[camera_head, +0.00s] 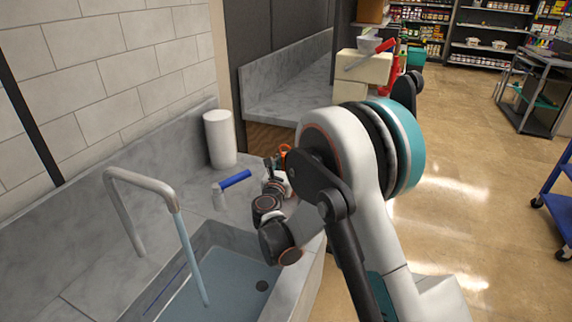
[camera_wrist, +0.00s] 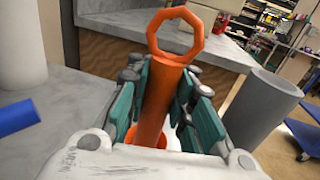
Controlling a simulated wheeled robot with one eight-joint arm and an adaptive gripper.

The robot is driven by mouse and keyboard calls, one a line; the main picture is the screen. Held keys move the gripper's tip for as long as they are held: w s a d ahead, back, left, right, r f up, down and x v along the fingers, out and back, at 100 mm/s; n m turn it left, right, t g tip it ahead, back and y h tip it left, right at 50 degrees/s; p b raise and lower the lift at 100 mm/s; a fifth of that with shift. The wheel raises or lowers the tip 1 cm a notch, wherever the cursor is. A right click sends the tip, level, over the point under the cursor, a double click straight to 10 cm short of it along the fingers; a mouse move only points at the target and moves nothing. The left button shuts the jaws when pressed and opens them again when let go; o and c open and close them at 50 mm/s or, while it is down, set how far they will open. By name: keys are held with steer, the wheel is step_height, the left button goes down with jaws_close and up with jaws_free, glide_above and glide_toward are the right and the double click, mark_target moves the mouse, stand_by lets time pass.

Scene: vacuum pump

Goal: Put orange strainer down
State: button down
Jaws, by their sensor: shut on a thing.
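The orange strainer (camera_wrist: 153,108) is upright between the teal finger pads of my gripper (camera_wrist: 170,82) in the wrist view. My gripper is shut on its shaft. Its ring-shaped top (camera_wrist: 178,32) sticks up above the fingers, and a wider orange part shows low between them. In the head view only a small orange bit (camera_head: 284,151) shows beside my gripper (camera_head: 277,172), over the grey counter (camera_head: 190,177). My arm hides much of this area. I cannot tell whether the strainer touches the counter.
A white cylinder (camera_head: 220,139) and a blue-handled tool (camera_head: 235,179) are on the counter left of my gripper. The sink (camera_head: 225,268) and its tap (camera_head: 140,182) are nearer. A grey cylinder (camera_wrist: 262,106) stands right of the gripper in the wrist view. A marble ledge (camera_head: 290,85) lies behind.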

steer(key=c, duration=1.4)
jaws_free()
steer(key=shift+s+r, duration=0.15)
steer(key=shift+s, duration=0.05)
steer(key=s+a+p, duration=0.2)
steer(key=s+p, duration=0.1)
steer(key=s, duration=0.8)
steer(key=shift+s+p, duration=0.25)
steer(key=shift+p, duration=0.05)
